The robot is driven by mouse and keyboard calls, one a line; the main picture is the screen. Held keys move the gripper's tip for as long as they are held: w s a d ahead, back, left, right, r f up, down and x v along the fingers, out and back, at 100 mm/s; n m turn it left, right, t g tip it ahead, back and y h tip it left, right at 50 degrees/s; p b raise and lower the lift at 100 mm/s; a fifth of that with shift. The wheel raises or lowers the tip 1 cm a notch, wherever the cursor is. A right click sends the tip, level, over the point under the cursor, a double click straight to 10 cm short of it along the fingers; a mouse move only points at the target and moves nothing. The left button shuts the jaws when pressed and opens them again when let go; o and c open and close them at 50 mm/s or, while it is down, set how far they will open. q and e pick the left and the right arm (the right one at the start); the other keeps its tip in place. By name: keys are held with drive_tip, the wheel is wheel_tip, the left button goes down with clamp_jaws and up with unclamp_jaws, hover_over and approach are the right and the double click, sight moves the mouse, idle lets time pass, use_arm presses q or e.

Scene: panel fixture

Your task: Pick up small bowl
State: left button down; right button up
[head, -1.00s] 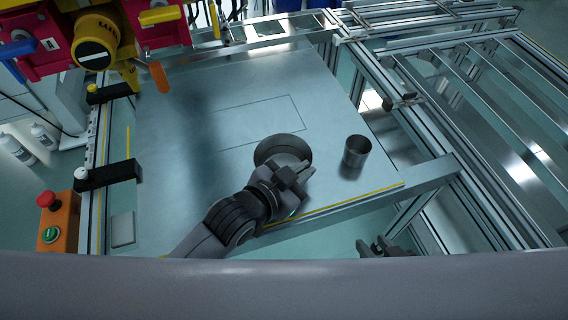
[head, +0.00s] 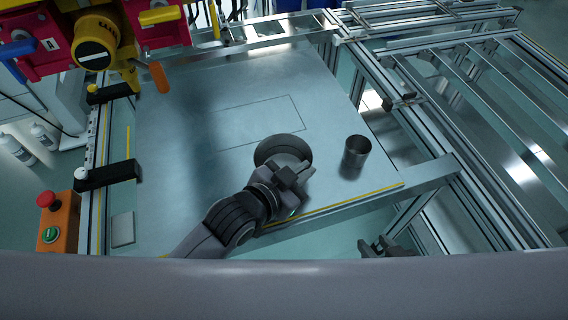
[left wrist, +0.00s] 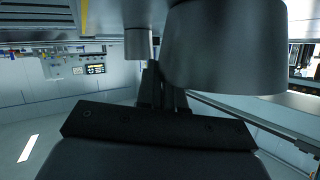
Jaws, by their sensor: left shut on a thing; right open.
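The small bowl (head: 272,148) is dark grey and round, on the metal panel near its front edge. My left gripper (head: 296,172) is shut on the bowl's near right side and hides part of it. In the left wrist view the bowl (left wrist: 225,50) looms large beside the fingers (left wrist: 162,88). I cannot tell whether it is clear of the panel. My right gripper (head: 376,246) is open and empty, beyond the panel's front edge.
An orange button box (head: 58,222) is at the left. Metal rails (head: 480,110) lie to the right.

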use_arm(q)
drive_tip(key=shift+a+f, duration=0.15)
drive_tip(key=shift+f, duration=0.2)
drive_tip(key=shift+r, duration=0.1)
